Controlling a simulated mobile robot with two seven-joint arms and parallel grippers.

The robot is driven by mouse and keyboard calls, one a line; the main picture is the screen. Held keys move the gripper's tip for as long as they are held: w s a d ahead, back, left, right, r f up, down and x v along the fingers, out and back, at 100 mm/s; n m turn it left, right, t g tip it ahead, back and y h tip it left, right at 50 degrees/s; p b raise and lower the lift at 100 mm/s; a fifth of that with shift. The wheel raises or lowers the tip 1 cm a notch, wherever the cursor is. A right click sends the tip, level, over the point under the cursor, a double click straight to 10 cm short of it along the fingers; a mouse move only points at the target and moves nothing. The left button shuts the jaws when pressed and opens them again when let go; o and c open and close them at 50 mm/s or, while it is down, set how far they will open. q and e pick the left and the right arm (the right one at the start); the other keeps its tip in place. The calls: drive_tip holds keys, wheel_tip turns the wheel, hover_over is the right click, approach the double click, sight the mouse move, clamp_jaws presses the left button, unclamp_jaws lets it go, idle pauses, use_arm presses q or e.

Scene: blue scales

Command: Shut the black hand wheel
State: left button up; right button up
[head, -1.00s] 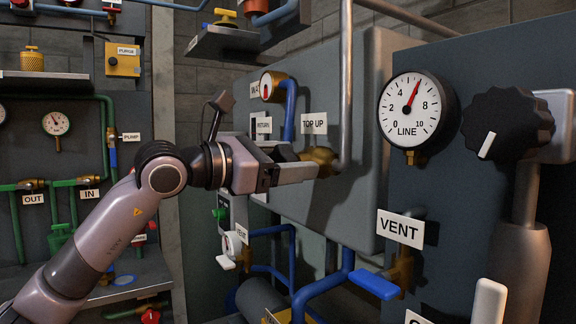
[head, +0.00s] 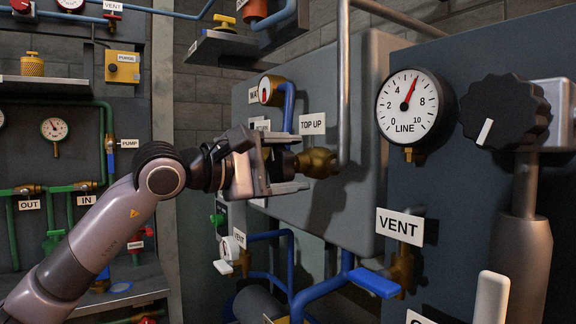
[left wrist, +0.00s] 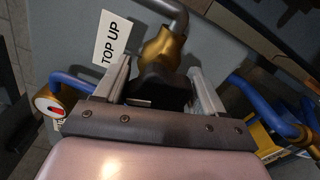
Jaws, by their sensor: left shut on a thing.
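The black hand wheel (head: 286,164) sits on a brass valve (head: 319,162) under the TOP UP label (head: 312,124). My left gripper (head: 296,163) is shut on the wheel, with one finger above it and one below in the head view. In the left wrist view, the dark wheel (left wrist: 160,90) lies between the two fingers of the gripper (left wrist: 160,70), with the brass valve body (left wrist: 163,50) just beyond. Much of the wheel is hidden by the gripper. My right gripper is not in view.
A grey pipe (head: 343,85) rises from the valve close to the fingertips. A LINE gauge (head: 407,107) and a large black knob (head: 503,112) are on the panel at the right. A VENT valve with a blue lever (head: 373,283) is lower down. Blue pipes (head: 288,105) run nearby.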

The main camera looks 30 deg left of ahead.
sight(276, 167)
use_arm(q)
drive_tip(key=shift+f+m, duration=0.15)
drive_tip(key=shift+m, duration=1.35)
drive_tip(key=o, duration=1)
drive_tip(key=shift+c, duration=0.2)
drive_tip(key=b+v, duration=0.2)
drive_tip(key=v, duration=0.4)
drive_tip(key=shift+a, duration=0.1)
drive_tip(key=shift+s+a, duration=0.25)
drive_tip(key=shift+s, duration=0.2)
